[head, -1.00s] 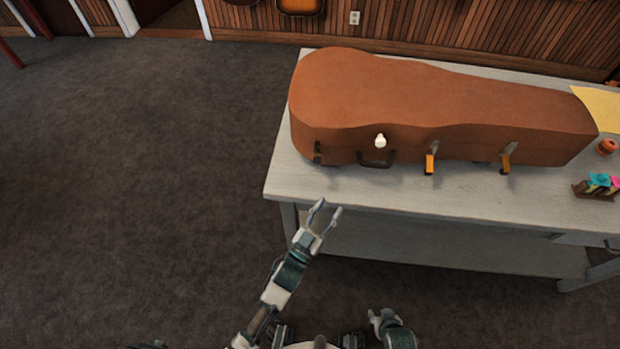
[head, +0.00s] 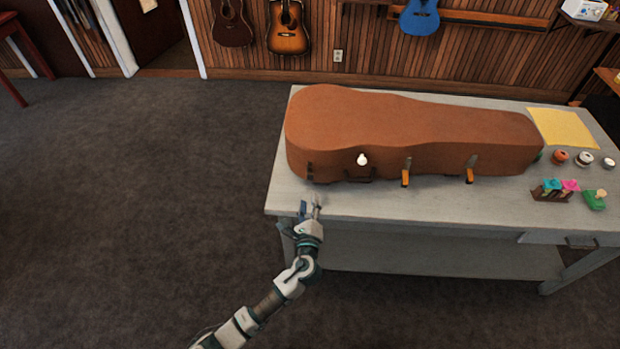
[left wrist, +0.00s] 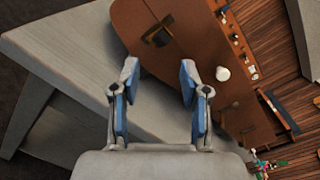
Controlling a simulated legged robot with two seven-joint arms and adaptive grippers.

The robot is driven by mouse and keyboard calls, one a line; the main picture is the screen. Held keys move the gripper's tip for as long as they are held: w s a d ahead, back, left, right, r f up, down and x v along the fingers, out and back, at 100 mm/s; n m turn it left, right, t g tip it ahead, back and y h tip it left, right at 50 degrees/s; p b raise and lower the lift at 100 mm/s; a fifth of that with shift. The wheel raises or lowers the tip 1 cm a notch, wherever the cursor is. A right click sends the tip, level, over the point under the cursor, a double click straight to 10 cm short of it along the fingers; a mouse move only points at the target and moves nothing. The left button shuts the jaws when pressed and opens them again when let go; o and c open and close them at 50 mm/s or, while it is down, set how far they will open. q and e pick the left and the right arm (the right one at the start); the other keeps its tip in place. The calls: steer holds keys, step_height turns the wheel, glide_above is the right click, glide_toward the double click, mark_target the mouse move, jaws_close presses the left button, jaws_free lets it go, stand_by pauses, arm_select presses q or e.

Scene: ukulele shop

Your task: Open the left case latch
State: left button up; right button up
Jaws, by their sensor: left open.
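The brown instrument case (head: 410,130) lies closed-looking on the grey table. Its left latch (head: 310,171) is a small dark piece at the left end of the front side; it also shows in the left wrist view (left wrist: 158,32). The other two latches, the middle latch (head: 406,172) and the right latch (head: 470,169), show orange parts hanging down. My left gripper (head: 311,200) is open and empty, in front of and below the left latch, apart from it. In the left wrist view the latch lies beyond the open fingers (left wrist: 158,75). My right gripper is out of view.
The table (head: 400,210) has a bare front strip. A dark handle (head: 358,179) and a white knob (head: 361,159) are on the case right of the left latch. Small jars (head: 586,159), a colored-block rack (head: 551,192) and yellow paper (head: 562,129) occupy the right end.

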mark_target(310, 179)
arm_select(q)
steer(key=w, duration=0.6)
steer(key=w+b, duration=0.1)
steer(key=w, duration=0.3)
steer(key=shift+a, duration=0.25)
steer(key=shift+w, duration=0.3)
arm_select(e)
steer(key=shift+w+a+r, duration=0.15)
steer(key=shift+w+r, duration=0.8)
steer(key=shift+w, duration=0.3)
arm_select(q)
jaws_close()
